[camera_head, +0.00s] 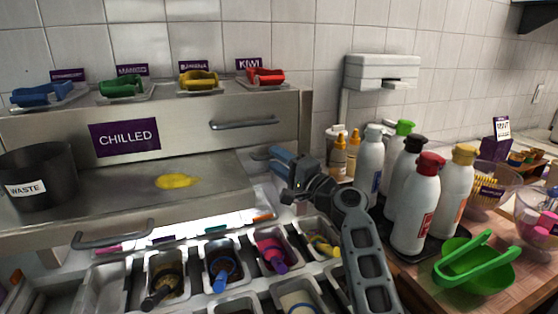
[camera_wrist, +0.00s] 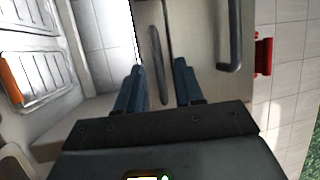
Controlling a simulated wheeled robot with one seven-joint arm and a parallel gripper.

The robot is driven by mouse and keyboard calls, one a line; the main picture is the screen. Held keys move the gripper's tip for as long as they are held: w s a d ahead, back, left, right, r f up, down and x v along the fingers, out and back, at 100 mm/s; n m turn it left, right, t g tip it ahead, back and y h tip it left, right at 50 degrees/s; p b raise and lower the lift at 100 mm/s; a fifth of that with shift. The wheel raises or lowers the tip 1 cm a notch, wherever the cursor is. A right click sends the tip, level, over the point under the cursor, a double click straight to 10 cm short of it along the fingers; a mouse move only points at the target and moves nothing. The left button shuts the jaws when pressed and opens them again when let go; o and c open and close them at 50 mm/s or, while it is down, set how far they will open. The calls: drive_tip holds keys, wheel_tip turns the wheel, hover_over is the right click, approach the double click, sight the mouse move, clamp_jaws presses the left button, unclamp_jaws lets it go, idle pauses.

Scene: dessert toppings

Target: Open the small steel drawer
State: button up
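In the wrist view a narrow steel drawer front (camera_wrist: 147,14) carries a slim bar handle (camera_wrist: 155,55). My gripper (camera_wrist: 159,70) is open, with one blue finger on each side of this handle and a visible gap to both. I cannot tell how deep the handle sits between the fingers. In the head view my gripper (camera_head: 281,160) is at the right end of the steel unit, below the CHILLED drawer (camera_head: 190,122) and its handle (camera_head: 245,124). The CHILLED handle also shows in the wrist view (camera_wrist: 234,40).
A black waste bin (camera_head: 42,180) stands on the steel shelf, left of a yellow smear (camera_head: 177,181). Another bar handle (camera_head: 106,240) is below it. Topping bins (camera_head: 222,262) lie in front. Bottles (camera_head: 416,205) and a green bowl (camera_head: 478,272) stand right of my arm.

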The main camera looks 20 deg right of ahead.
drive_tip(key=shift+c, duration=0.2)
clamp_jaws()
idle(1.3)
